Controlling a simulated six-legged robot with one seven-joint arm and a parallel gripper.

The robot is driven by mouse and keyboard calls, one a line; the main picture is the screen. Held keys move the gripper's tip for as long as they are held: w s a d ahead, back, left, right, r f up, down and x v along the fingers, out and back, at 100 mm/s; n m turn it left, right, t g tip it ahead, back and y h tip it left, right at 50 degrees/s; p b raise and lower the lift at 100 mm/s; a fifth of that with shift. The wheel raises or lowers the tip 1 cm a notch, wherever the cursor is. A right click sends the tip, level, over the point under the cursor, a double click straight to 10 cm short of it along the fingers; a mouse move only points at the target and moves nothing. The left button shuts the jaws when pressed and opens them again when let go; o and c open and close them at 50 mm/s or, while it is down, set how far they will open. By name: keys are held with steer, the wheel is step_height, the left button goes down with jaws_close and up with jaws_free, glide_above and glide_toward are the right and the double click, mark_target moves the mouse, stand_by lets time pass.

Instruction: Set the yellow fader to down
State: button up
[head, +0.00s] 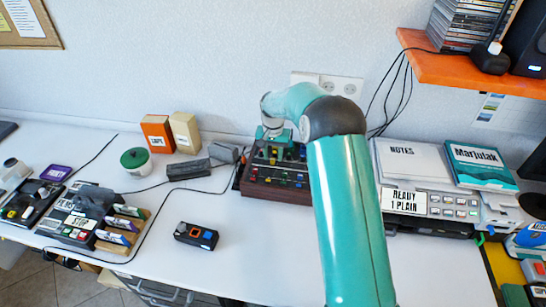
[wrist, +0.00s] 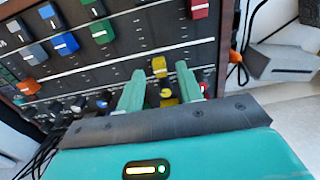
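The mixer panel (wrist: 130,55) fills the upper part of the wrist view, with slots and coloured fader caps. The yellow fader (wrist: 159,65) shows between my gripper's two teal fingertips, a little beyond them. My gripper (wrist: 159,82) is open, and I see no contact with the yellow fader. A second yellow piece (wrist: 168,99) lies nearer, also between the fingers; its lower part is close to the dark gripper edge. In the head view the mixer (head: 262,190) stands on the desk, partly hidden by my arm, with my gripper over its back part.
Green (wrist: 101,31), blue (wrist: 65,44) and red (wrist: 197,9) fader caps sit around the yellow one. Small knobs line the near edge of the panel.

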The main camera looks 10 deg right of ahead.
steer(key=shift+f, duration=0.75)
jaws_close()
